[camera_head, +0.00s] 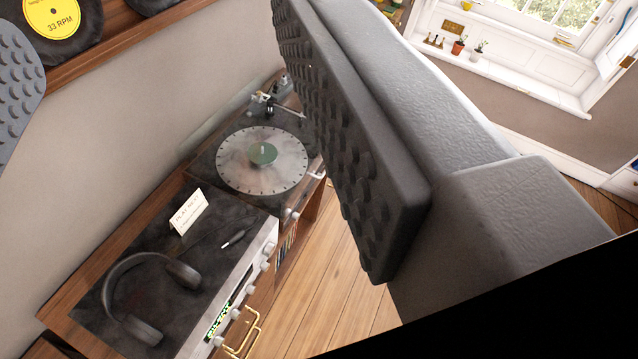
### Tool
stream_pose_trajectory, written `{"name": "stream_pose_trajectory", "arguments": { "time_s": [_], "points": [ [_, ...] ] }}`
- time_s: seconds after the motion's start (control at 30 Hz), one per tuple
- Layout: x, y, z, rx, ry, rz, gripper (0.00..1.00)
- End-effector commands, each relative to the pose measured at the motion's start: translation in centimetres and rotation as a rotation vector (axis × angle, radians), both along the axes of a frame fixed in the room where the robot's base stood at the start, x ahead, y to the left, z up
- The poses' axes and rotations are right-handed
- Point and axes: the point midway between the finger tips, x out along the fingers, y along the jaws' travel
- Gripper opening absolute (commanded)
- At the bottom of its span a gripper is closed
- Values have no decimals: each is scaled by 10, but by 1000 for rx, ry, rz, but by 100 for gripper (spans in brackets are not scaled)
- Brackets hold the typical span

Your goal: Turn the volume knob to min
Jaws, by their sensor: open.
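A receiver (252,268) with a silver front panel stands on the wooden cabinet, lower left of centre. Several pale round knobs (267,250) run along its front, and a lit green display (219,319) sits near the lower end. I cannot tell which one is the volume knob, nor read its setting. My gripper (165,105) is open and empty, with one dark studded finger large across the right and the other partly at the left edge. Neither finger visibly touches the receiver. The right finger hides part of the scene behind it.
Brass handles (247,334) stick out below the panel. A record shelf (130,42) is above, and the wooden floor (335,300) shows right of the cabinet.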

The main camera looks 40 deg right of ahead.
Motion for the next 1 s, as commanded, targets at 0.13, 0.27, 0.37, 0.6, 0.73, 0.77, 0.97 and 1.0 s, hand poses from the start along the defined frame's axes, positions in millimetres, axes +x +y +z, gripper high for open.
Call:
{"name": "stream_pose_trajectory", "arguments": {
  "time_s": [0.13, 0.27, 0.37, 0.6, 0.73, 0.77, 0.97, 1.0],
  "points": [
    [54, -45, -23, -78, -52, -43, 55],
    [95, -78, -48, -146, -92, -47, 55],
    [124, -101, -71, -195, -117, -33, 55],
    [183, -151, -151, -280, -146, 55, 55],
    [205, -175, -205, -306, -149, 128, 55],
    [209, -181, -219, -310, -148, 146, 55],
    [225, -208, -321, -302, -130, 295, 55],
    [226, -214, -345, -293, -123, 325, 55]
  ]
}}
